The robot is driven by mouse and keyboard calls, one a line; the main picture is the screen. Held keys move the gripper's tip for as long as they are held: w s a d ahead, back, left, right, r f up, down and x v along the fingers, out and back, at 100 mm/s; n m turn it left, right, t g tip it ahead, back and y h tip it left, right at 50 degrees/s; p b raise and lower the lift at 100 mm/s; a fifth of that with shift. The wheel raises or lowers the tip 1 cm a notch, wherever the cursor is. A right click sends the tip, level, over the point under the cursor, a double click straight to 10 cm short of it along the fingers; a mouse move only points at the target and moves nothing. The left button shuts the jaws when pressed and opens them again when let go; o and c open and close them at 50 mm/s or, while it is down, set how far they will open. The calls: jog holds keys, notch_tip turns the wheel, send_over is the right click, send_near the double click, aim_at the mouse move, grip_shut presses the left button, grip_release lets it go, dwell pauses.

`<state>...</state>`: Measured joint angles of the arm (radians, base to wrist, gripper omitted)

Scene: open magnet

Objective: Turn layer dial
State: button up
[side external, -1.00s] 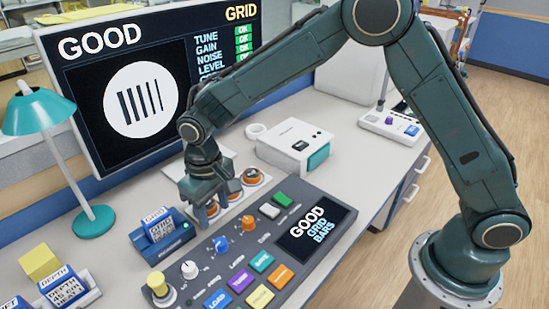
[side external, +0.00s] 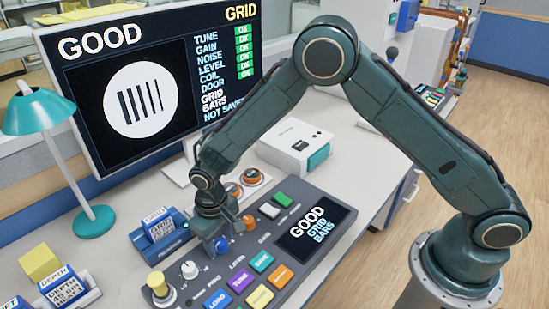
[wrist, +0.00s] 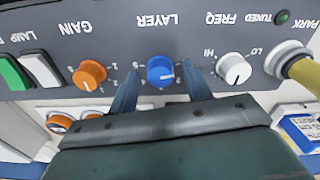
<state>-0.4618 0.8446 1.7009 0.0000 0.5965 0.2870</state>
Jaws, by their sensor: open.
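The layer dial is a blue knob (wrist: 161,69) with a white pointer on the grey console, under the word LAYER in the wrist view. It also shows in the side view (side external: 221,245), partly covered by my gripper. My gripper (wrist: 160,88) is open. Its two fingers reach toward the blue knob, one to each side of it in the wrist view. Whether they touch it cannot be told. In the side view my gripper (side external: 222,238) points down close over the knob.
An orange gain knob (wrist: 89,74) and a white frequency knob (wrist: 233,68) flank the blue one. A yellow knob (side external: 159,288) stands at the console's left end. The monitor (side external: 140,95) reads GOOD and GRID BARS. A white box (side external: 295,145) stands behind the console.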

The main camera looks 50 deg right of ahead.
jog(key=shift+c, duration=0.2)
jog(key=c, duration=1)
jog(key=shift+o, duration=0.2)
jog(key=shift+m, duration=0.4)
jog(key=m, duration=0.9)
jog(key=o, duration=1)
